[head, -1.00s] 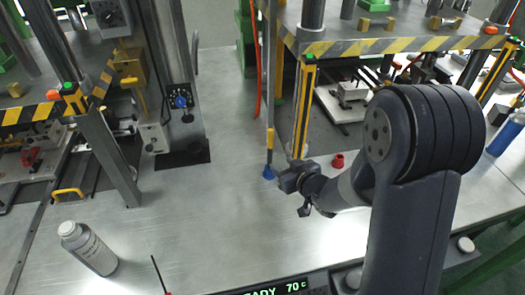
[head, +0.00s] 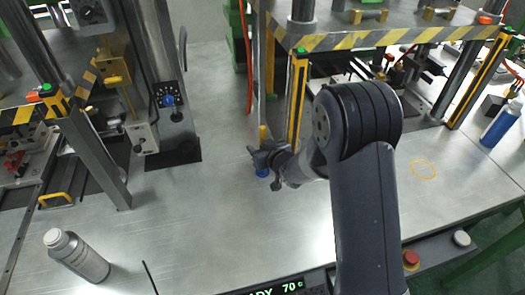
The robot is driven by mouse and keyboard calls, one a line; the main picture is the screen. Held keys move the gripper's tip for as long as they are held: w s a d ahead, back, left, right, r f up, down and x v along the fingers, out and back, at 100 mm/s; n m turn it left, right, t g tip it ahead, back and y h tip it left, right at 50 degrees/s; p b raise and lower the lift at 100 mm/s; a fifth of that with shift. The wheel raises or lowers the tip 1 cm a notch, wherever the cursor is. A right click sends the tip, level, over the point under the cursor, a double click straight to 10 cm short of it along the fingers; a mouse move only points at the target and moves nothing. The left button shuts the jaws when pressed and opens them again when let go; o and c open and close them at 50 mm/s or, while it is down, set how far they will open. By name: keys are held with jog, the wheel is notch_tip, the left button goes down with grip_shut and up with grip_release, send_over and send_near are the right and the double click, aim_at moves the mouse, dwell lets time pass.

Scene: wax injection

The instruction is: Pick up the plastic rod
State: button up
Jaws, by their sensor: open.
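An upright slender rod stands near the middle of the bench. It seems to be the plastic rod: a grey length (head: 257,80), a yellow section (head: 263,132) and a blue foot (head: 262,173). My gripper (head: 263,158) is open and overlaps the rod's lower part in the head view, between the yellow section and the blue foot. I cannot tell whether the jaws are around the rod or only in front of it, or whether they touch it. My gripper hides the part of the rod behind it.
A press with a striped plate (head: 370,38) and a yellow-edged post (head: 297,100) stands close right of the rod. Another machine column (head: 150,70) stands left. A grey bottle (head: 76,256) is front left, a blue bottle (head: 502,124) far right. Bench between is clear.

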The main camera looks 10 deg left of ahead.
grip_shut()
dwell(0.3)
